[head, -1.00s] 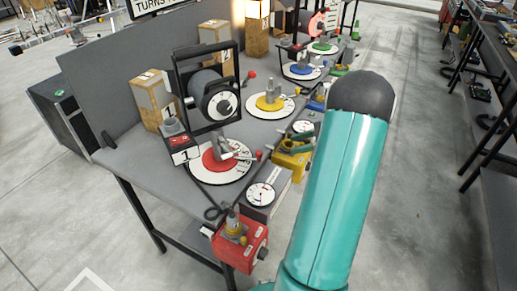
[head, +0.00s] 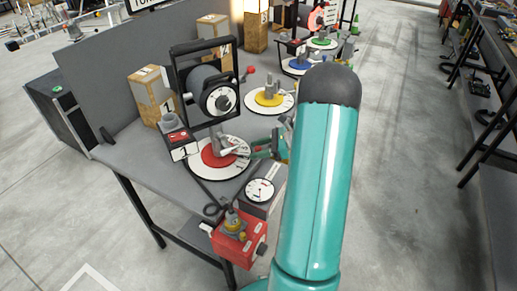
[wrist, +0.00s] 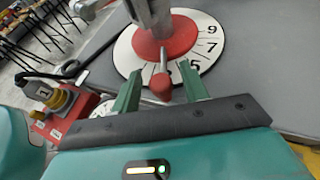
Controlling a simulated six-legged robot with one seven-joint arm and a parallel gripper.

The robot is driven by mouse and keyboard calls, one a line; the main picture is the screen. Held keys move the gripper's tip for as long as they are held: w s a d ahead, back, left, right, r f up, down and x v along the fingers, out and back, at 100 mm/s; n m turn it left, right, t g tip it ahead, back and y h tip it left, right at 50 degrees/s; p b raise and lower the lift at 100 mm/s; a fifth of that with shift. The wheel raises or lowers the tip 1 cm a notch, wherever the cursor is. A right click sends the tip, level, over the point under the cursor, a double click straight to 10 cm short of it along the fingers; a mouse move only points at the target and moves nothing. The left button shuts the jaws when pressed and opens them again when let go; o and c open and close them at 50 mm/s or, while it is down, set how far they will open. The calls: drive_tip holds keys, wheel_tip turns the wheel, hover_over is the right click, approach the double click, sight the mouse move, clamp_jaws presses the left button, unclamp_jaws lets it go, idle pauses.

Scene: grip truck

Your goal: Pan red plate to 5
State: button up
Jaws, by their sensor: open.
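The red plate (head: 210,159) is a red disc on a white numbered dial, with a grey upright post at its centre. In the wrist view the red plate (wrist: 182,38) shows 9, 7 and 5 on the right of its dial; another number by the handle is partly hidden. A thin silver handle with a red knob (wrist: 161,86) reaches from the plate towards me. My gripper (wrist: 163,92) is open, one green finger on each side of the knob, with gaps visible. In the head view my gripper (head: 250,150) is at the dial's right edge, partly hidden by my arm.
A black-framed unit with a round dial (head: 219,100) stands behind the plate. A gauge box (head: 260,190) and a red box (head: 240,240) sit at the bench's near edge. A yellow plate (head: 268,97) and a blue plate (head: 299,65) lie farther along.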

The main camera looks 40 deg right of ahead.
clamp_jaws()
drive_tip(key=shift+w+d, duration=0.1)
idle(0.4)
